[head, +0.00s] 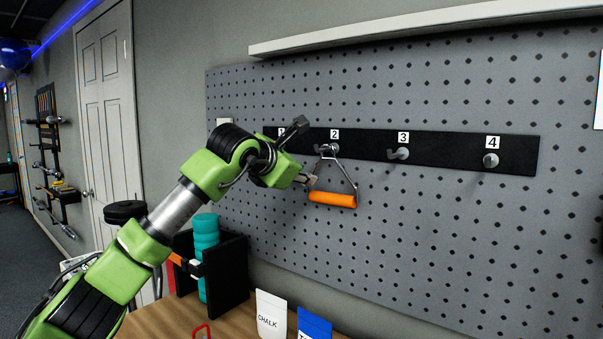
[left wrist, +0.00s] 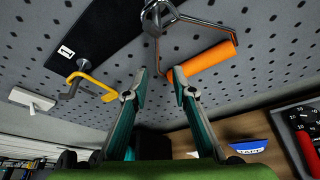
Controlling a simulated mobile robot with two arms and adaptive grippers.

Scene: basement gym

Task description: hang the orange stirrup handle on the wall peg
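The orange stirrup handle (head: 333,199) hangs below peg 2 (head: 327,148) on the black strip, its metal frame meeting the peg at the top. Its orange grip (left wrist: 209,59) is level in the head view. My left gripper (head: 306,181) is at the handle's left side. In the left wrist view, the fingertips (left wrist: 159,77) are apart, with the lower left end of the frame and grip near the gap between them. I cannot tell whether they touch it. The right gripper is not in view.
Pegs 3 (head: 399,154) and 4 (head: 490,160) are bare. A yellow hook-shaped item (left wrist: 94,84) is at peg 1. Below are a wooden top (head: 160,321), a chalk bag (head: 271,314), a blue tape box (head: 314,326) and a teal roller (head: 205,236).

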